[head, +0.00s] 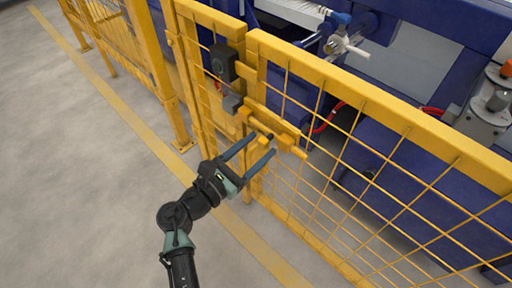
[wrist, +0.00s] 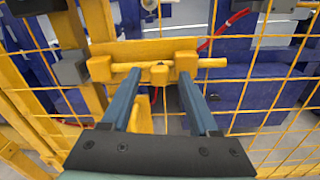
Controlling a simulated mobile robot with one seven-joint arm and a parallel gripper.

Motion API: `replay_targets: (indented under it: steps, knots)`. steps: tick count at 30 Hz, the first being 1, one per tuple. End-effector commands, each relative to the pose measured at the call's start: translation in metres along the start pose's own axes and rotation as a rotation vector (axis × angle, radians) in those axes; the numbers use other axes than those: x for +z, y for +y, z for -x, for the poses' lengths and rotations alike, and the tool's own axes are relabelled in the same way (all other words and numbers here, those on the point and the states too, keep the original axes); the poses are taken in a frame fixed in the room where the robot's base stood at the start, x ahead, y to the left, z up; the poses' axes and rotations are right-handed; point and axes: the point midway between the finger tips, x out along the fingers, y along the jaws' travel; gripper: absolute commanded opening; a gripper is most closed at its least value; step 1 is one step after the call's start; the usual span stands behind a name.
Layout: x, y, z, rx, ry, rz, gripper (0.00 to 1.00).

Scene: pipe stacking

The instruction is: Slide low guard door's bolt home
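The low guard door (head: 400,118) is a yellow mesh panel, standing upright beside the yellow post. Its yellow bolt (head: 300,153) is a rod on a plate with two bracket blocks; in the wrist view the bolt (wrist: 214,63) sticks out well to the right of the right block. A short yellow knob (wrist: 159,75) sits on the rod between the blocks. My gripper (head: 263,144) is open in front of the bolt. In the wrist view its blue fingers (wrist: 159,72) lie either side of the knob, with gaps on both sides; contact cannot be told.
A dark lock box (head: 223,62) and a grey block (head: 232,103) are on the yellow frame left of the bolt. Blue machinery (head: 390,150) and a red hose stand behind the mesh. The grey floor (head: 90,170) in front is clear, with a yellow line.

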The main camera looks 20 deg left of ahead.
Motion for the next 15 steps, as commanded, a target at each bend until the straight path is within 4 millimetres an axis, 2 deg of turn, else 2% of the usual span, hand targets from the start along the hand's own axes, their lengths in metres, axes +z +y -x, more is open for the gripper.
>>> replay_targets:
  steps: [1, 9, 15]
  knots:
    - [0.0000, 0.0000, 0.0001, 0.000, 0.000, 0.000, 0.50]
    - [0.0000, 0.0000, 0.0003, 0.000, 0.000, 0.000, 0.01]
    - [0.0000, 0.0000, 0.0004, 0.000, 0.000, 0.000, 0.00]
